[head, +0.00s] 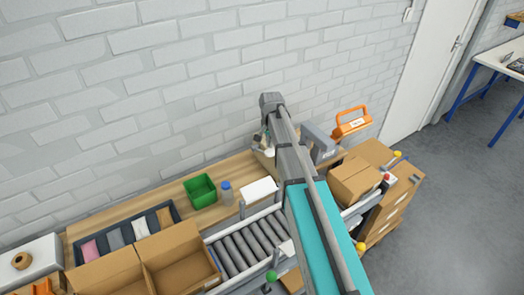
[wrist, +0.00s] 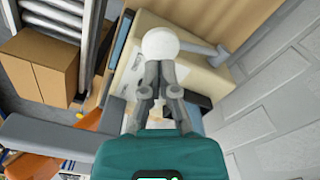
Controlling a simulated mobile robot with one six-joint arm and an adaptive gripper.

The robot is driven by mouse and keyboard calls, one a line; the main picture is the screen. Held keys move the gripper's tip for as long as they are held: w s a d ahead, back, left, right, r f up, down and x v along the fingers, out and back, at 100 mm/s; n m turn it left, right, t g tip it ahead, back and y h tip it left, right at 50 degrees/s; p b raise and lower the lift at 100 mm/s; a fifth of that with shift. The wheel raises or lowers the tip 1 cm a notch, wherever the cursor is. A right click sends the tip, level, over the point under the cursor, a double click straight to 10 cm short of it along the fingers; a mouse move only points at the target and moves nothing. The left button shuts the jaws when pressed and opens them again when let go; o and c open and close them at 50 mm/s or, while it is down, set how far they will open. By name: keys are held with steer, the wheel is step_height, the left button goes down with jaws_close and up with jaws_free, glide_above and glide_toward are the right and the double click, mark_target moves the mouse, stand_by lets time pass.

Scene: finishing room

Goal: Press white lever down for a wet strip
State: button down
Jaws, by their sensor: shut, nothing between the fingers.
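The white lever's round knob (wrist: 160,43) shows at the top centre of the wrist view, with a pale rod (wrist: 205,49) running right from it. It sits over a beige dispenser box (wrist: 190,76). My gripper (wrist: 160,68) is shut and empty, its fingertips right at the knob's near edge; I cannot tell whether they touch it. In the head view my gripper (head: 263,138) is small, close above the white knob (head: 270,153), and my arm hides most of the dispenser. No paper strip can be made out.
A green bin (head: 200,191), a bottle (head: 226,194) and a roller conveyor (head: 245,247) lie left. The brick wall is close behind.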

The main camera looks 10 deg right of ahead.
mark_target(272, 154)
steer(key=shift+f+b, duration=1.5)
steer(key=shift+s+d+f+b, duration=0.1)
steer(key=shift+s+f+b, duration=0.15)
steer(key=shift+f+b, duration=0.4)
steer(key=shift+s+d+f+b, duration=0.1)
steer(key=shift+s+f+b, duration=0.15)
steer(key=shift+f+b, duration=0.45)
steer(key=shift+s+d+f+b, duration=0.1)
steer(key=shift+s+f+b, duration=0.15)
steer(key=shift+f+b, duration=0.4)
stand_by(2.1)
